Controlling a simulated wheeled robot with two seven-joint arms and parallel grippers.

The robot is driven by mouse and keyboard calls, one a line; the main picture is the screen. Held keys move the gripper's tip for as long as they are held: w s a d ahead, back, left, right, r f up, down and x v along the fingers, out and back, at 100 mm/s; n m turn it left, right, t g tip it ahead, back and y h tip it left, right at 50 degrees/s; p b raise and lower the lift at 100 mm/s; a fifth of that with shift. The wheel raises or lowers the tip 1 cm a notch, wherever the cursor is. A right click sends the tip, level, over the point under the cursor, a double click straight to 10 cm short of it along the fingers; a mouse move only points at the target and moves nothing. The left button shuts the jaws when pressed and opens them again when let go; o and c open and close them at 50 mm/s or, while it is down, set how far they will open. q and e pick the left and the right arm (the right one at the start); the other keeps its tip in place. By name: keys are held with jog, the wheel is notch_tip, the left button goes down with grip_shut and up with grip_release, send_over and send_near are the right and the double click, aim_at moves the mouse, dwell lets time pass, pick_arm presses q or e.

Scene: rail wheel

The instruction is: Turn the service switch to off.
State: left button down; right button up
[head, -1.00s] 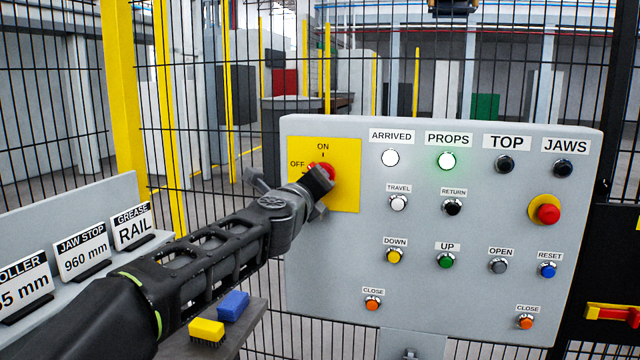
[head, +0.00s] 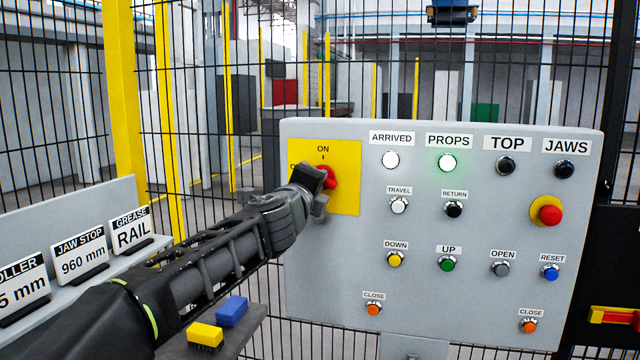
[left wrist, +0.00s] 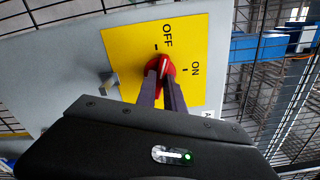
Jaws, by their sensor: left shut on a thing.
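The service switch is a red knob (head: 329,174) on a yellow plate (head: 347,200) at the control panel's upper left. ON is printed above it; OFF, on its left, is partly hidden by my gripper. My left gripper (head: 322,178) reaches up from the lower left and covers part of the knob. In the left wrist view its two dark fingers (left wrist: 164,88) are shut on the red knob (left wrist: 162,65), one on each side. There the knob's white line appears to lie between the OFF and ON marks. My right gripper is not in view.
The grey panel (head: 470,300) carries lamps, several push buttons and a red emergency button (head: 549,214); PROPS (head: 447,162) glows. A labelled shelf (head: 75,275) is at left. Yellow and blue brushes (head: 206,334) lie on a ledge below my arm. Wire fence stands behind.

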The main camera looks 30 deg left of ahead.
pick_arm(q)
jog(key=n+b, duration=0.2)
jog(key=n, duration=0.2)
jog(key=shift+f, duration=0.1)
jog(key=c, duration=1.3)
grip_release()
jog(key=v, duration=0.7)
jog(key=shift+b, duration=0.3)
